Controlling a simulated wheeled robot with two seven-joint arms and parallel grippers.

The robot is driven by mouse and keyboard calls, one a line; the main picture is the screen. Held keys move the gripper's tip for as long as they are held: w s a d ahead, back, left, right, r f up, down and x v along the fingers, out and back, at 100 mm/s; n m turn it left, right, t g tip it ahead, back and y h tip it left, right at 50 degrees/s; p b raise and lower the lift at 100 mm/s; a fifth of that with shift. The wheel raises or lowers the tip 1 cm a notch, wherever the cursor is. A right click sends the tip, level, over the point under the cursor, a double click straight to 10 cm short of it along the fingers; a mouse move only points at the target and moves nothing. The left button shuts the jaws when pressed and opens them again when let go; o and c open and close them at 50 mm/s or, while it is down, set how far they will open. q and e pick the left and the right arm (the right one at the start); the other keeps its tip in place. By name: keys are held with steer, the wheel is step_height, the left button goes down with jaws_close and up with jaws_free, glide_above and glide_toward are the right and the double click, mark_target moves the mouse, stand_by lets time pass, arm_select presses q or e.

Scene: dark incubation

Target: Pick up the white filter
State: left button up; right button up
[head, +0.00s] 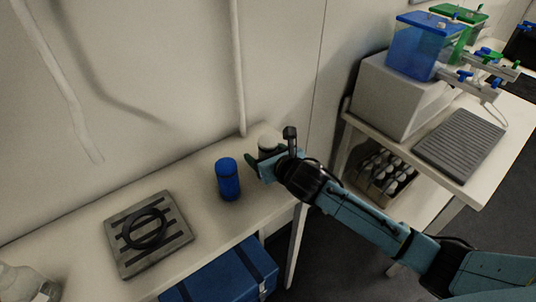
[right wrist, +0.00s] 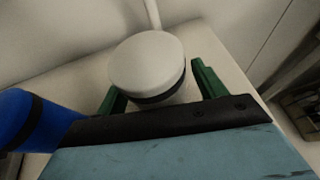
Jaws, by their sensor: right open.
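The white filter (right wrist: 148,62) is a white cylinder with a dark band below its round top. It stands upright on the table near its right end. In the head view the white filter (head: 268,142) is partly hidden behind my right gripper (head: 264,160). In the right wrist view the green fingers of my right gripper (right wrist: 160,88) are open, one on each side of the filter. I cannot tell whether they touch it. My left gripper is not in view.
A blue cylinder (head: 228,180) stands just left of my right gripper. A grey slotted plate with a black ring (head: 120,262) lies further left. A clear flask (head: 20,282) is at the lower left. A blue case (head: 215,284) sits below. A second table (head: 486,178) with equipment is at right.

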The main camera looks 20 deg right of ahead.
steer(key=c, duration=1.1)
steer(key=shift+r, duration=0.1)
